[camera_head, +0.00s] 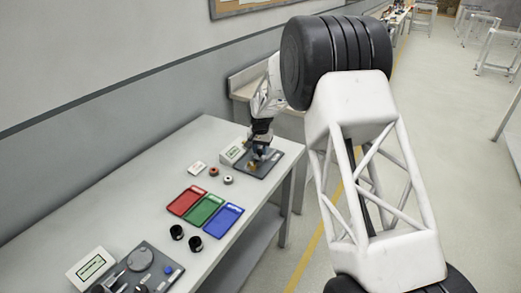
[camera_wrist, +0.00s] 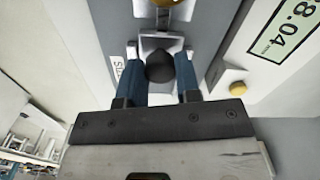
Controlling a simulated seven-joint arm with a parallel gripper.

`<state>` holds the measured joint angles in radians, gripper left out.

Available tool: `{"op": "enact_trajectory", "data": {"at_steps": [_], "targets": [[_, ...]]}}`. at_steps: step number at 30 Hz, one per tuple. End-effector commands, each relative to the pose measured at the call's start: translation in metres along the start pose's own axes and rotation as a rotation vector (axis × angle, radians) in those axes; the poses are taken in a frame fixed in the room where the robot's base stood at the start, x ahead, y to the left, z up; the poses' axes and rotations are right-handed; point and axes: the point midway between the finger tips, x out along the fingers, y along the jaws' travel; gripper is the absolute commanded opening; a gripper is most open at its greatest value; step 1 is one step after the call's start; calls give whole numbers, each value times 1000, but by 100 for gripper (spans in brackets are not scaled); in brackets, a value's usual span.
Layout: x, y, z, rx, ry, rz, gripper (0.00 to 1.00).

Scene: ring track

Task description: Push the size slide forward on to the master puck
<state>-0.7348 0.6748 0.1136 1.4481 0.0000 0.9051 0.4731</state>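The size slide (camera_wrist: 158,43) is a light metal piece with a dark round knob (camera_wrist: 160,67), in the wrist view's upper middle. A partly hidden white label, apparently reading "SIZE", is beside it. My gripper (camera_wrist: 160,75) has its two blue fingers on either side of the knob, seemingly touching it. A brass puck (camera_wrist: 168,3), which looks like the master puck, is at the top edge, just beyond the slide and partly cut off. In the head view my gripper (camera_head: 258,150) is over the grey gauge plate (camera_head: 270,166) at the bench's far end.
A display (camera_wrist: 287,25) reads 8.04, with a yellow button (camera_wrist: 237,88) below it. Red (camera_head: 186,200), green (camera_head: 204,211) and blue (camera_head: 221,220) trays lie nearer. Small rings (camera_head: 214,171) and a white card (camera_head: 197,168) lie beside the gauge. Another device (camera_head: 140,268) stands at the near end.

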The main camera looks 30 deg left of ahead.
Motion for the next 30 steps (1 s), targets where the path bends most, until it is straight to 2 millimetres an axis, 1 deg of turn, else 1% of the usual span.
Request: {"op": "enact_trajectory", "data": {"at_steps": [1,4,5,14,19,23,30], "targets": [[-1,0,-1,0,2,-1,38],[-1,0,0,0,1,-1,53],[-1,0,0,0,1,-1,56],[-1,0,0,0,1,0,56],[-8,0,0,0,1,0,56],[-19,0,0,0,0,0,56],[-50,0,0,0,2,-1,56]]}}
